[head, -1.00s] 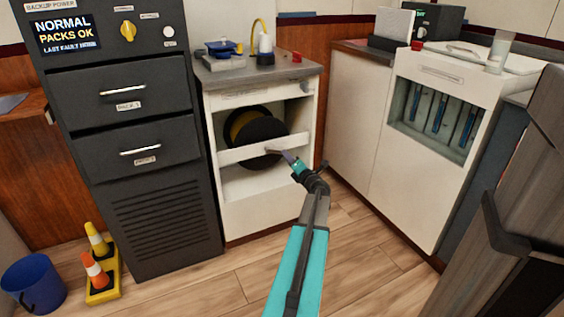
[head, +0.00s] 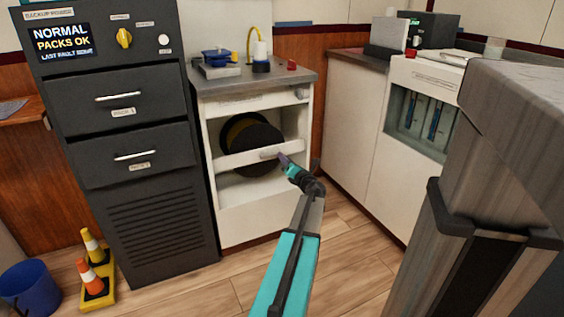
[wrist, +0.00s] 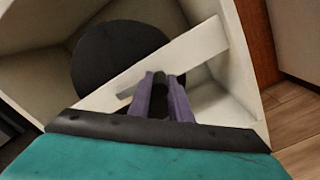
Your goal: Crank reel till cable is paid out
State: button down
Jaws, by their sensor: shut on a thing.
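The cable reel (head: 250,146) is a dark disc with a yellow band, set inside the open white cabinet. In the wrist view its black face (wrist: 112,62) shows behind a white bar (wrist: 185,62). The bar also crosses the cabinet front in the head view (head: 235,160). My gripper (head: 283,158) is at the front of the bar, at its right half. In the wrist view its two purple fingers (wrist: 161,84) are shut on a small dark knob (wrist: 160,79) in front of the bar. The crank's arm is mostly hidden.
A dark cabinet with drawers (head: 135,157) stands left of the reel cabinet. Cones (head: 91,279) and a blue bucket (head: 31,287) are on the floor at left. A white counter unit (head: 345,130) stands at right. Wooden floor (head: 340,245) is clear in front.

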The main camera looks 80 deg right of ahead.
jog(key=shift+w, duration=0.25)
jog(key=c, duration=1.8)
grip_release()
jog(key=shift+c, duration=0.2)
jog(key=shift+o, duration=1.1)
jog(key=shift+s, duration=0.15)
jog(key=p+v, duration=0.3)
jog(key=v, duration=1)
jog(key=shift+s+a+p, duration=0.2)
jog(key=shift+s+p, duration=0.1)
